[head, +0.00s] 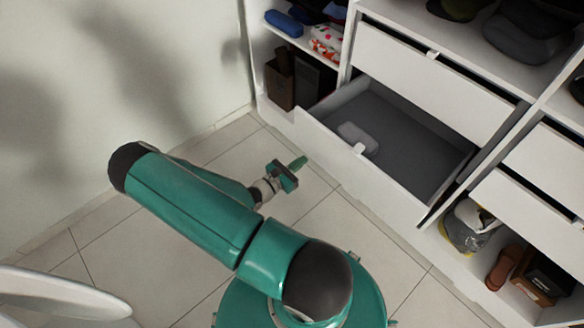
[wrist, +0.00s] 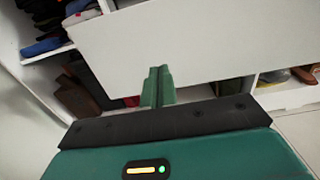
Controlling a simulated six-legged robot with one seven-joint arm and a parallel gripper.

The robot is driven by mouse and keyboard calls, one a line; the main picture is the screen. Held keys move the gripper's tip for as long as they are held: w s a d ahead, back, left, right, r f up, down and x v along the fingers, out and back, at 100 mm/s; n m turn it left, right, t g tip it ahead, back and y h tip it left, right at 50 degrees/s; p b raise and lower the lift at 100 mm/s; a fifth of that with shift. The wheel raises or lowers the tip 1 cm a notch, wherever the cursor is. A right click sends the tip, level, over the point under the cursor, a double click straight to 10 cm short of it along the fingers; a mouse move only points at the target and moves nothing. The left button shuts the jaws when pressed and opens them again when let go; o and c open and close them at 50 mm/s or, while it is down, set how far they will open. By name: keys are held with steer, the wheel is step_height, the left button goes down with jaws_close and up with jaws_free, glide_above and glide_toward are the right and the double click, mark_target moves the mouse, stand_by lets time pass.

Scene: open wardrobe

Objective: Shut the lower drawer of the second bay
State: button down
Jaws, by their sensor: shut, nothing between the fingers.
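The lower drawer (head: 362,176) of the second bay stands pulled far out, with a small pale knob on its white front. Its grey inside holds one light grey item (head: 352,132). In the wrist view the drawer's white front (wrist: 190,45) fills the upper middle. My gripper (head: 299,163) is shut and empty, in front of the drawer's left part and apart from it in the head view. In the wrist view its green fingers (wrist: 158,84) are together and point at the panel; whether they touch it cannot be told.
The upper drawer (head: 430,80) above is slightly out. At left, shelves hold a blue item (head: 284,23) and a brown box (head: 280,85). At right are another drawer (head: 530,212), a bag (head: 468,228) and brown shoes (head: 503,268). The tiled floor (head: 330,225) before the drawer is clear.

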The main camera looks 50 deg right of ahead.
mark_target(323, 146)
steer(key=d, duration=0.5)
steer(key=s+d, duration=0.1)
steer(key=d, duration=0.1)
steer(key=shift+s+d, duration=0.1)
steer(key=shift+d, duration=0.25)
